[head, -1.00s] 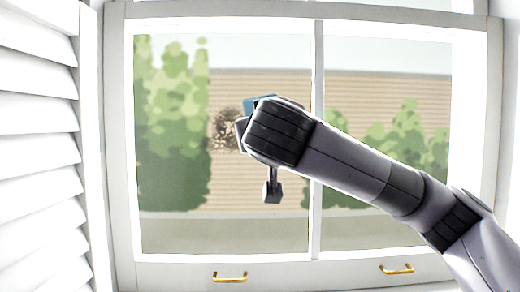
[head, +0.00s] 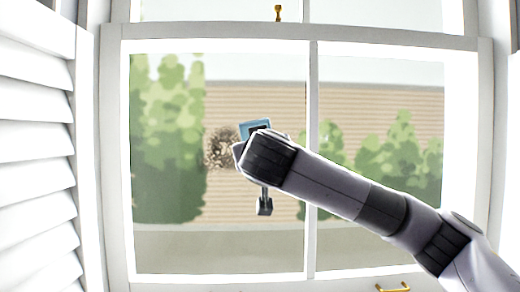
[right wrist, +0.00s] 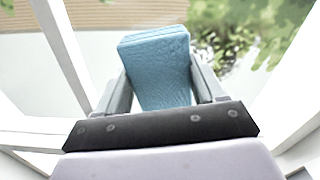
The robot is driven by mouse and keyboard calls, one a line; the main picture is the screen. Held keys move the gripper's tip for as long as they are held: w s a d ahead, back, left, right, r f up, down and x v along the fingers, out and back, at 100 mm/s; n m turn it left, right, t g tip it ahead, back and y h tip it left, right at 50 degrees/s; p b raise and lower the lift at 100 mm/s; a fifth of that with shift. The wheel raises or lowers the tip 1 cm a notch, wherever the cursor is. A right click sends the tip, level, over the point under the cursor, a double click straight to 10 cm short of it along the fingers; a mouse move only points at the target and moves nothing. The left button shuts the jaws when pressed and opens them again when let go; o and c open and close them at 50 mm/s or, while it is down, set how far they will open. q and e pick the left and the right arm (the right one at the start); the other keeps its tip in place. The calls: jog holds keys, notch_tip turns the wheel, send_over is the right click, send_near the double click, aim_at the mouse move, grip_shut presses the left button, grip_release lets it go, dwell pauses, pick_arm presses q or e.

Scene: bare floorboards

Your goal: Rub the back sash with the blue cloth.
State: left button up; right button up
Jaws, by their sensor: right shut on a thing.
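The blue cloth (head: 254,125) is a folded, padded-looking pad. My right gripper (head: 250,138) is shut on it in front of the left pane. In the right wrist view the cloth (right wrist: 158,65) sits between the two grey fingers of the gripper (right wrist: 160,85). A brown speckled smudge (head: 220,148) shows on the left pane, just left of the cloth. The large white-framed sash (head: 118,160) has two panes; part of another sash (head: 390,12) shows above it. I cannot tell which is the back one, or whether the cloth touches glass. My left gripper is not in view.
A white louvred shutter (head: 35,150) stands along the left side. A brass handle (head: 393,287) is on the lower rail and a small brass fitting (head: 278,12) is at the top. A hedge and a slatted wall show through the glass.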

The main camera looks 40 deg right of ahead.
aim_at(194, 149)
jog(key=shift+w+d, duration=0.1)
jog(key=shift+w, duration=0.1)
dwell(0.5)
jog(key=shift+w+d, duration=0.35)
jog(key=shift+w, duration=0.25)
jog(key=shift+a, duration=0.1)
jog(key=shift+w+a, duration=0.35)
jog(key=shift+a, duration=0.25)
jog(key=shift+w+a, duration=0.45)
jog(key=shift+a, duration=0.35)
jog(key=shift+w+a+p, duration=0.2)
jog(key=shift+w+a, duration=0.5)
jog(key=shift+a, duration=0.35)
jog(key=shift+w+a+p, duration=0.25)
jog(key=shift+w+a, duration=0.45)
jog(key=shift+a, duration=0.4)
jog(key=shift+w+a+p, duration=0.2)
jog(key=shift+w+a, duration=0.5)
jog(key=shift+a, duration=0.35)
jog(key=shift+w+a+r+p, duration=0.1)
jog(key=shift+w+a+p, duration=0.4)
jog(key=shift+a, duration=0.2)
jog(key=shift+w+a+p, duration=0.35)
jog(key=shift+w+a, duration=0.1)
jog(key=shift+a, duration=0.25)
